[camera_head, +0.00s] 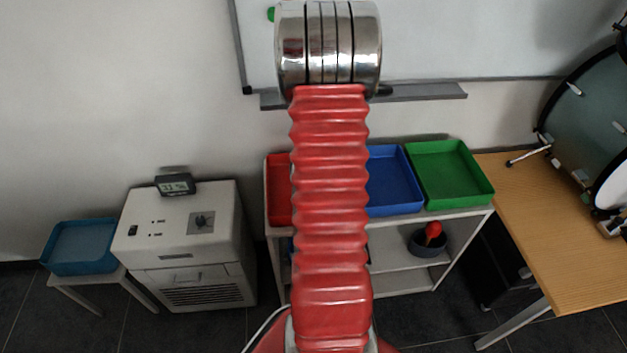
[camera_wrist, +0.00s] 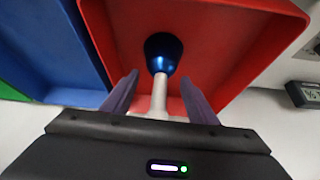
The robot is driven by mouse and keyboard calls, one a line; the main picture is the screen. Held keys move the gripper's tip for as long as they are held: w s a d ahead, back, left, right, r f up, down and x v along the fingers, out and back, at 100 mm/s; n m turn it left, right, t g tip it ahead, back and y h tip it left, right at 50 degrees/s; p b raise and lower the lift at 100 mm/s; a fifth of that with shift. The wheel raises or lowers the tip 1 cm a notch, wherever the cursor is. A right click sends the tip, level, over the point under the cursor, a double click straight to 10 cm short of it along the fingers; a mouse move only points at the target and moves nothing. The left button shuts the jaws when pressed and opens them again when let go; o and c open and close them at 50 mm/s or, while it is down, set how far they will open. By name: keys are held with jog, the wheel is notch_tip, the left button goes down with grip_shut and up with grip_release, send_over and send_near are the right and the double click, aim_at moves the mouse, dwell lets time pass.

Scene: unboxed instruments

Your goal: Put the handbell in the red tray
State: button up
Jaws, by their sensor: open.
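The handbell (camera_wrist: 163,56) has a shiny blue bell and a pale handle. In the wrist view it shows within the outline of the red tray (camera_wrist: 268,25), bell end away from me. It looks to be at the tray's floor, though its exact contact is hard to tell. My gripper (camera_wrist: 159,98) is open, with its two dark fingers on either side of the handle and gaps beside it. In the head view the red tray (camera_head: 278,195) shows only as a strip at the shelf's left end; my arm hides the rest, the handbell and my gripper.
A blue tray (camera_head: 392,181) and a green tray (camera_head: 450,173) stand to the right on the same shelf unit (camera_head: 480,217). A bowl with a red-headed item (camera_head: 432,233) sits below. A dehumidifier-like grey machine (camera_head: 187,238) stands left, a wooden table (camera_head: 565,225) right.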

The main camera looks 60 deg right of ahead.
jog(key=shift+r, duration=0.1)
jog(key=v, duration=1.2)
dwell(0.4)
dwell(0.6)
jog(key=w+a+r+n+t+y, duration=0.1)
jog(key=w+a+r+n, duration=0.2)
jog(key=a+r, duration=0.5)
jog(key=w+a+r+n+t+y, duration=0.15)
jog(key=w+a+r, duration=0.25)
jog(key=a, duration=0.9)
jog(key=s+a+r+n+y, duration=0.1)
jog(key=s+a+r+n, duration=0.2)
jog(key=a, duration=0.5)
jog(key=s+a+r+n+y, duration=0.1)
jog(key=s+a+r+n, duration=0.2)
jog(key=a, duration=0.6)
jog(key=shift+s+a+r, duration=0.25)
jog(key=shift+s+r, duration=0.45)
jog(key=shift+s, duration=0.45)
